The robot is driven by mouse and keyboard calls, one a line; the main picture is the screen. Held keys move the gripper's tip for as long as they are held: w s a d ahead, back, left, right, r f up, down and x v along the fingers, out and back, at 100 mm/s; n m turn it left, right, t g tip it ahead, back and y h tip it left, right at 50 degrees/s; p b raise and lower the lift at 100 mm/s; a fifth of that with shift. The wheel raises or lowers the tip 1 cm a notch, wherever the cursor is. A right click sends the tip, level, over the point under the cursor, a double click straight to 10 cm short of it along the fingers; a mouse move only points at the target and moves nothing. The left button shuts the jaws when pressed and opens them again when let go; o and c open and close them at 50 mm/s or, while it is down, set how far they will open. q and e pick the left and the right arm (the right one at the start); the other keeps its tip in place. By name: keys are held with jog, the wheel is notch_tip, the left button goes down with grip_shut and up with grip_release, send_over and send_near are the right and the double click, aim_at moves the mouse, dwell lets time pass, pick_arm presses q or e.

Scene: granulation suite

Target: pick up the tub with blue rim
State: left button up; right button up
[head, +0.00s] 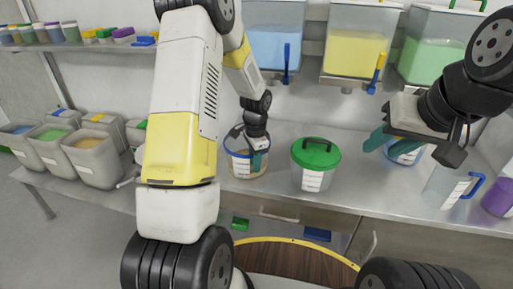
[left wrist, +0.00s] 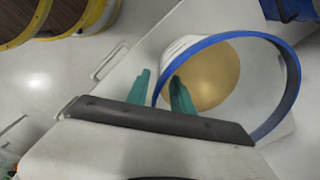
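The tub with blue rim (head: 239,166) stands on the metal counter (head: 275,200), left of a green-lidded tub. It holds some tan material, seen inside its blue rim in the left wrist view (left wrist: 292,92).
The green-lidded tub (head: 315,163) stands close to the right. A clear jug with blue handle (head: 446,187) and a purple container (head: 498,197) are farther right. Grey bins (head: 95,158) stand left. Dispensers with blue, yellow and green contents (head: 357,50) hang behind.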

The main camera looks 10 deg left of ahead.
pick_arm(q)
notch_tip(320, 180, down, 2)
jog(key=shift+f, duration=0.1)
grip_shut()
jog(key=shift+w, duration=0.1)
dwell(1.4)
